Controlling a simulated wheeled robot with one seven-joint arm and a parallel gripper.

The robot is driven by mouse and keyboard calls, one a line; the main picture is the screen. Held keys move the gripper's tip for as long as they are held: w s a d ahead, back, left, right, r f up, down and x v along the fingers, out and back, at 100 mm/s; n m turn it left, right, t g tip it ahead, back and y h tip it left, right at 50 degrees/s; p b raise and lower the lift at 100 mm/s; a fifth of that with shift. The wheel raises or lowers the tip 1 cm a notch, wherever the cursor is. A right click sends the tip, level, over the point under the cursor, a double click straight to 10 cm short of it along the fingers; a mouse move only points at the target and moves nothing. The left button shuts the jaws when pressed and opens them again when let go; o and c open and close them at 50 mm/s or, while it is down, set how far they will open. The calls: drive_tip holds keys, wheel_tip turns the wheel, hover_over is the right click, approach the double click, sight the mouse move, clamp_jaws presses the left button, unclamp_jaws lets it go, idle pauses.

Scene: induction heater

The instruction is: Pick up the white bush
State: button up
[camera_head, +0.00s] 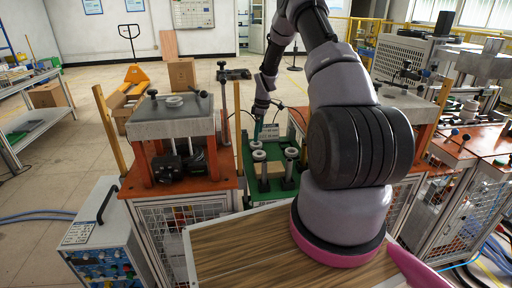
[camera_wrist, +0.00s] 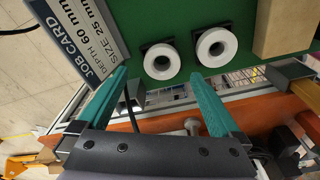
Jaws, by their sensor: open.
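Two white ring-shaped bushes, a left one (camera_wrist: 161,61) and a right one (camera_wrist: 216,47), sit on dark holders on the green board (camera_wrist: 190,16) in the wrist view. In the head view, white rings show at the left (camera_head: 259,156) and right (camera_head: 291,153) of the board, on dark posts, with another (camera_head: 255,144) just behind. My gripper (camera_wrist: 160,74) is open, its teal fingers spread wide. The left bush appears roughly between the fingertips, the right bush beyond the right fingertip. Nothing is held. In the head view my gripper (camera_head: 257,130) is small, above the board's far part.
A job card (camera_wrist: 80,35) stands beside the left finger. A tan block (camera_wrist: 285,28) is on the board at right. My arm hides part of the right side.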

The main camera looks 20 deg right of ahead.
drive_tip(key=f, duration=0.3)
drive_tip(key=a+f, duration=0.1)
drive_tip(key=f, duration=0.1)
drive_tip(key=shift+w+f, duration=0.1)
clamp_jaws()
